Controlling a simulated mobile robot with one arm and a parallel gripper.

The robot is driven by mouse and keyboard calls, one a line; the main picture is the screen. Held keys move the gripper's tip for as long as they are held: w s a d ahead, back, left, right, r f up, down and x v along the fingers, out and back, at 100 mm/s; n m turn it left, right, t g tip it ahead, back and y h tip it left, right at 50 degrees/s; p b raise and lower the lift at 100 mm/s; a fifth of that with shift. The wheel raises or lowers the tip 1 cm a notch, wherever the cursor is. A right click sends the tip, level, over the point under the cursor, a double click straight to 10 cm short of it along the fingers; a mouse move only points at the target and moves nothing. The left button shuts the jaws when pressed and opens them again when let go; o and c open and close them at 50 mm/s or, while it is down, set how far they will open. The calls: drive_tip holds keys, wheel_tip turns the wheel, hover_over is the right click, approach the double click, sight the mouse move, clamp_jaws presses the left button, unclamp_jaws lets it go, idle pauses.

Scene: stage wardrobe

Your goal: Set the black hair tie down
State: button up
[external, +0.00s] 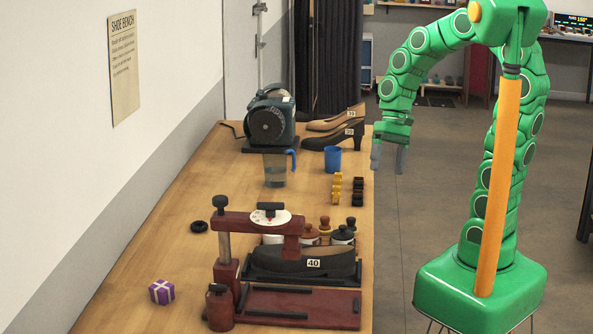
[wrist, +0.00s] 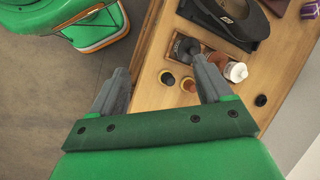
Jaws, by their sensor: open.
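A small black ring (external: 199,226), which looks like the hair tie, lies flat on the left part of the wooden bench (external: 165,245), near the wall. It is apart from the other things there.
A dark red shoe press (external: 290,305) holding a black shoe stands in front, with jars and brushes behind it. A purple gift box (external: 162,292) lies left of it. A blue cup (external: 332,159), jug (external: 275,170), machine (external: 269,122) and shoes (external: 335,135) stand further back. The bench's left middle is mostly clear.

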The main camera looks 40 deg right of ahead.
drive_tip(key=s+d+n+h, duration=0.2)
drive_tip(key=s+d+h, duration=0.2)
drive_tip(key=s+d, duration=0.7)
drive_tip(key=shift+d+t, duration=0.3)
drive_tip(key=shift+d, duration=0.8)
drive_tip(key=shift+o, duration=0.4)
